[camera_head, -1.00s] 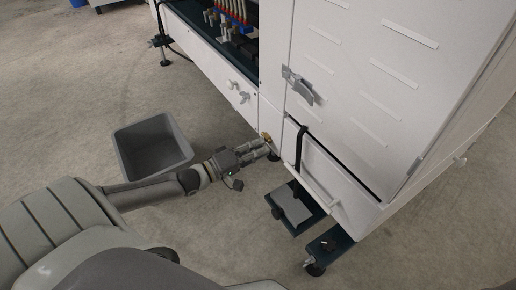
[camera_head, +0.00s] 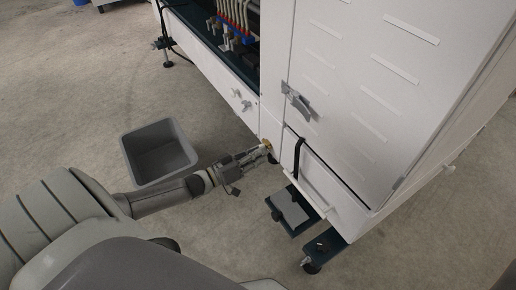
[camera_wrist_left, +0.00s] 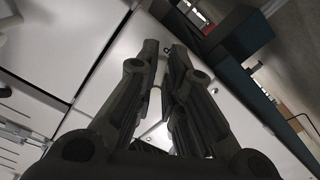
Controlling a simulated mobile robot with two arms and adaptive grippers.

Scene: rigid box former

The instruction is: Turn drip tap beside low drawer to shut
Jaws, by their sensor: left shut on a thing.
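The drip tap (camera_head: 267,144) is a small brass-coloured fitting low on the white machine's front, just left of the low drawer (camera_head: 326,184). My left gripper (camera_head: 265,152) reaches it from the left, with its fingertips at the tap. In the left wrist view the two dark fingers (camera_wrist_left: 164,62) close around a small pale piece (camera_wrist_left: 155,104), seemingly part of the tap; most of it is hidden between the fingers. The tap handle's angle cannot be made out. My right gripper is not in view.
A grey open bin (camera_head: 158,152) stands on the floor behind my left arm. A black bent handle (camera_head: 298,158) and dark feet with plates (camera_head: 292,210) are right of the tap. A latch (camera_head: 296,100) sits on the door above.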

